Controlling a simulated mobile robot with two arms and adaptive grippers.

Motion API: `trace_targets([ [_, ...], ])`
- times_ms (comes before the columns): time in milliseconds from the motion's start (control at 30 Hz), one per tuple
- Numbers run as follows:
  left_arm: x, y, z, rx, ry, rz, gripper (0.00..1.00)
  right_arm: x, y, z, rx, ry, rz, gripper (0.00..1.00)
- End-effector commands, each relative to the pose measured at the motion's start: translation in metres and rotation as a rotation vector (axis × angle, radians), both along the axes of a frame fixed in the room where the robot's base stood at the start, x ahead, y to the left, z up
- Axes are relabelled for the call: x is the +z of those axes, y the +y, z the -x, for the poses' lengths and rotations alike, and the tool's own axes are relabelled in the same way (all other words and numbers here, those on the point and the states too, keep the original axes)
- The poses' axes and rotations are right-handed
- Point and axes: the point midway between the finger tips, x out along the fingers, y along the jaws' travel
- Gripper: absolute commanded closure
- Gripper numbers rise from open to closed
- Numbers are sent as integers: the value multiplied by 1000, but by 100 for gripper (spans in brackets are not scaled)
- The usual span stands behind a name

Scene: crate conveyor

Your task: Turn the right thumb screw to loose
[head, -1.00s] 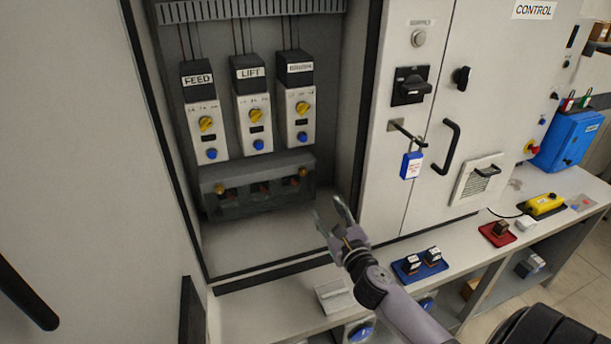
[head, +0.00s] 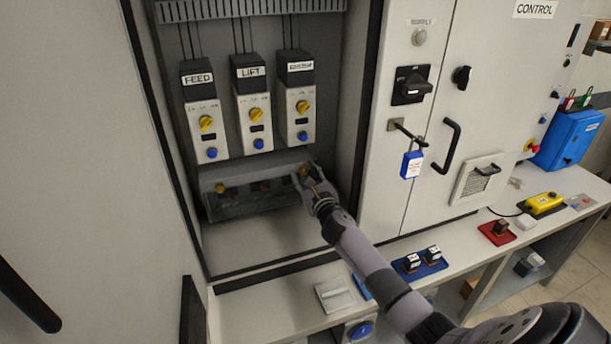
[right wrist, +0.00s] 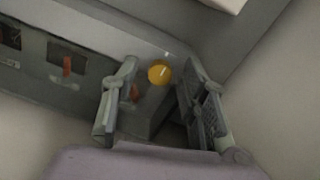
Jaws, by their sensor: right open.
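The right thumb screw (head: 303,171) is a round brass knob at the right end of the grey fuse block's cover (head: 250,202), low in the open cabinet. It also shows in the right wrist view (right wrist: 159,72). My right gripper (head: 309,174) is open with its fingers at the knob. In the right wrist view its fingers (right wrist: 160,80) stand on either side of the knob, with gaps visible and no clear contact. The left thumb screw (head: 220,188) is a similar brass knob at the block's left end. My left gripper is out of view.
Units labelled FEED (head: 198,80) and LIFT (head: 251,73), plus a third, hang above the block. The cabinet's right frame edge (head: 368,110) is close to my right arm. A blue padlock (head: 411,164) hangs on the closed door. The cabinet floor before the block is clear.

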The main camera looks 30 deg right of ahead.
Motion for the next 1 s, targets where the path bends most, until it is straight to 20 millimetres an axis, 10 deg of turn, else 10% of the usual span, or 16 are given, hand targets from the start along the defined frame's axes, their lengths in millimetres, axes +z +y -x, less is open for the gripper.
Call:
trace_targets([
  [267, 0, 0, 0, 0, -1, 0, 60, 0, 0, -1, 0, 0, 0, 60],
  [1000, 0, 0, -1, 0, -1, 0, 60, 0, 0, -1, 0, 0, 0, 100],
])
